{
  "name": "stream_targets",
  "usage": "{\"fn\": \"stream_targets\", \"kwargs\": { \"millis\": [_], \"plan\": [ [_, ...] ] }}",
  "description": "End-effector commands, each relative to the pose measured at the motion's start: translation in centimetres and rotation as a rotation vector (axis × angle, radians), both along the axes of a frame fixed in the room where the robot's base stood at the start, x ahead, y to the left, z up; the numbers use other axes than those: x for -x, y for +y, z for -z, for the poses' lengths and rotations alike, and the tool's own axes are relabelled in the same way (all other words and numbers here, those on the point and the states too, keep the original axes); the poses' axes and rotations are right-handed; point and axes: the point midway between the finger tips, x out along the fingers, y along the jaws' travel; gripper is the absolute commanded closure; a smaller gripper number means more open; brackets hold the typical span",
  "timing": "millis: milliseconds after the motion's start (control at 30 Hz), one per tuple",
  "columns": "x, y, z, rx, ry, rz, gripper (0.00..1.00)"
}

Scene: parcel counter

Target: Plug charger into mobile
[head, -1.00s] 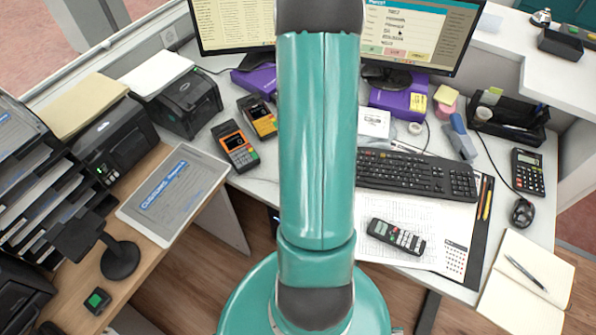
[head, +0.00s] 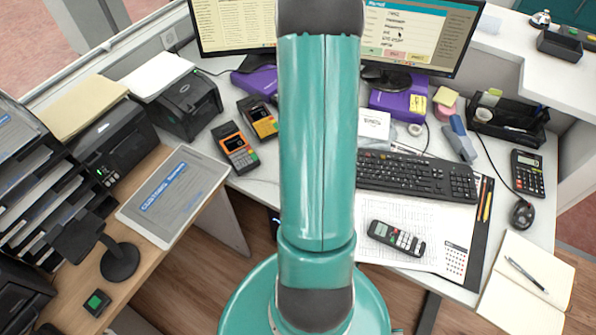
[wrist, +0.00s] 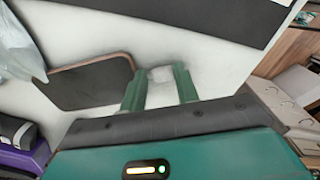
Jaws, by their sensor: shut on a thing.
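In the wrist view, my gripper (wrist: 160,69) has its two green fingers shut on a small white piece, which looks like the charger (wrist: 160,91). Its pale colour blends with the white surface behind, so its outline and tip are unclear. A dark flat slab with a brownish edge, which looks like the mobile (wrist: 90,82), lies just left of the fingers. Its right end is close to the left finger; I cannot tell whether they touch. In the head view my arm hides the gripper, the charger and the mobile.
A keyboard (head: 415,177), a handset (head: 397,238) and a black organizer (head: 508,122) stand on the desk right of my arm. Card terminals (head: 235,148) and a tablet (head: 174,195) are on the left. In the wrist view, a purple object (wrist: 22,160) is at lower left.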

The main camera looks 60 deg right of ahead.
Motion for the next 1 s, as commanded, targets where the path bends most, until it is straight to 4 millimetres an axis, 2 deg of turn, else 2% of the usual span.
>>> {"fn": "stream_targets", "kwargs": {
  "millis": [1000],
  "plan": [
    [-0.62,-0.94,0.02,0.000,0.000,0.000,0.82]
  ]
}}
